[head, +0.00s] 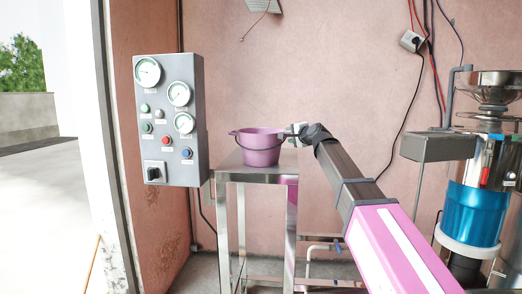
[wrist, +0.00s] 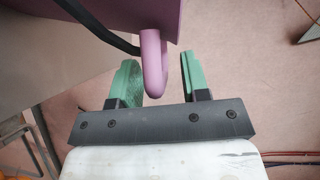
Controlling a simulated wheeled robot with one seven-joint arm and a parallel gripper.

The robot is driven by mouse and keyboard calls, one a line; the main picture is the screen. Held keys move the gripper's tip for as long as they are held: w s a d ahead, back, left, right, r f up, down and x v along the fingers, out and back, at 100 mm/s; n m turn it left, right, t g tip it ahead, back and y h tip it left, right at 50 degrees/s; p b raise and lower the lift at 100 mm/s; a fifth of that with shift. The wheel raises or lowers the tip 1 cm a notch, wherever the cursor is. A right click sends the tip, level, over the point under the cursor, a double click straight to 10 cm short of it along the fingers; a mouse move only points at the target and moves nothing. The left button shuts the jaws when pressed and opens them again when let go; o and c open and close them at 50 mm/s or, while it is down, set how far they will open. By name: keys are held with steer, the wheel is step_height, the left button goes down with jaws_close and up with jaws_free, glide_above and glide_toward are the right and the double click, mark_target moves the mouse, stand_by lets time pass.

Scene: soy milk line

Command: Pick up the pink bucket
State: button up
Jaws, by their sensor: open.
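The pink bucket (head: 262,150) stands upright on a small metal table (head: 257,172) in the head view. A dark bail handle hangs across its front. In the wrist view the bucket's wall (wrist: 95,25) fills the top left, and a pink loop-shaped lug (wrist: 153,65) hangs down from its rim. My gripper (wrist: 160,78) is open, with its green fingers on either side of the lug. The lug lies nearer the left finger, and a gap shows to the right finger. In the head view my gripper (head: 292,134) is at the bucket's right side; its fingers are small there.
A grey control panel (head: 170,120) with gauges and buttons stands left of the table. A steel machine with a blue cylinder (head: 474,214) stands at the right. A pink wall with hanging cables is behind. Pipes run low beside the table.

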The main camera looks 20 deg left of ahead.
steer(key=shift+c, duration=0.2)
jaws_close()
steer(key=shift+r, duration=0.1)
